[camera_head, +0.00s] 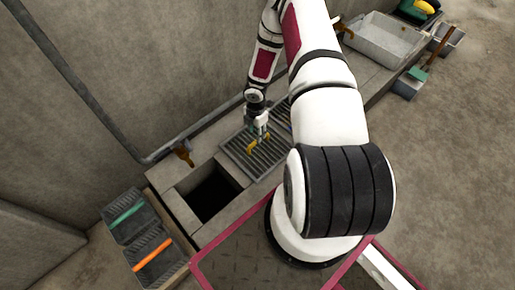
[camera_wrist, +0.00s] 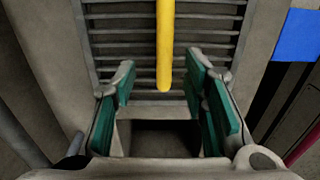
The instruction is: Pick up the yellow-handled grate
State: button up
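The grate (camera_head: 237,150) is a dark slatted panel with a yellow handle (camera_head: 249,149). It lies in the stone ledge beside a square dark opening. In the wrist view its slats (camera_wrist: 120,40) fill the upper middle, and the yellow handle (camera_wrist: 165,45) runs down toward the gap between my fingers. My gripper (camera_head: 260,138) is over the grate at the handle. In the wrist view my gripper (camera_wrist: 162,88) is open, with a green-padded finger on each side of the handle's near end and visible gaps between. Contact in depth cannot be told.
The square opening (camera_head: 210,192) is left of the grate. Trays hold panels with a green handle (camera_head: 127,215) and an orange handle (camera_head: 154,254). A blue piece (camera_wrist: 298,35) lies right of the grate. A pale basin (camera_head: 380,40) stands behind.

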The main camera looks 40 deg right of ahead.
aim_at(249, 148)
jog(key=shift+s+d+f+b, duration=0.15)
jog(key=shift+f+b, duration=0.3)
jog(key=shift+f, duration=0.65)
jog(key=shift+s+d+f+b, duration=0.1)
jog(key=shift+f+b, duration=0.4)
jog(key=shift+f, duration=0.6)
jog(key=shift+s+d+f+b, duration=0.15)
jog(key=shift+f+b, duration=0.3)
jog(key=shift+f, duration=0.65)
jog(key=shift+w, duration=0.1)
jog(key=shift+c, duration=0.6)
grip_shut()
jog(key=shift+r, duration=0.1)
